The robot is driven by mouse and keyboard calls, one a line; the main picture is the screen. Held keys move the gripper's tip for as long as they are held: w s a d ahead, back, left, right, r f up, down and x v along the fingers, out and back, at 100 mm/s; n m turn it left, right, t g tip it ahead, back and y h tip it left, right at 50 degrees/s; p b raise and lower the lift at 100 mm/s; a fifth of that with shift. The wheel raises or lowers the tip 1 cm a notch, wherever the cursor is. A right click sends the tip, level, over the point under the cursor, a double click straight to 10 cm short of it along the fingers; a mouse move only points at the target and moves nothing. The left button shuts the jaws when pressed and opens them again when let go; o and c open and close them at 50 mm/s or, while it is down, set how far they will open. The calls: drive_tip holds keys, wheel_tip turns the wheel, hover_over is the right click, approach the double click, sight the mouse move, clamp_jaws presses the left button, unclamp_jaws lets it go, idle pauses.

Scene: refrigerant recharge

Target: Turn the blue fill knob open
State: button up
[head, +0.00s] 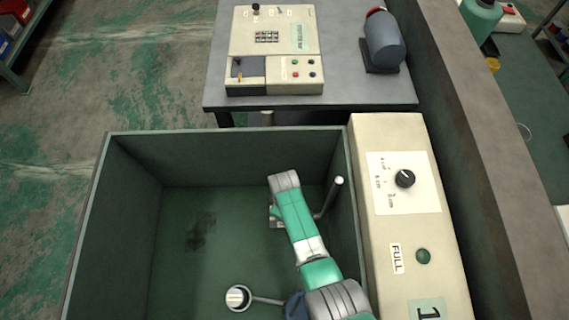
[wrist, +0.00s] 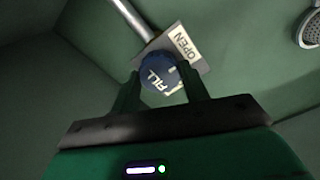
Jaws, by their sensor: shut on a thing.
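The blue fill knob (wrist: 158,72) shows in the wrist view, with white "FILL" lettering on its face. It sits in front of a light plate (wrist: 190,45) marked "OPEN". My gripper (wrist: 163,84) has one finger on each side of the knob and is shut on it. In the head view my arm reaches down into the green tank (head: 125,210), and the knob and fingertips are hidden behind the wrist. A metal pipe (wrist: 132,18) runs up to the plate. The knob's exact turn relative to the "OPEN" mark is hard to tell.
A round drain or spout (head: 238,298) and a blue part (head: 295,306) lie near the tank's bottom. A cream panel with a black dial (head: 404,178) borders the tank's right side. The tank's left half is clear.

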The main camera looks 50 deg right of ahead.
drive_tip(key=o, duration=1)
wheel_tip(320, 180, up, 8)
drive_tip(key=p, duration=0.4)
drive_tip(key=shift+f, duration=0.1)
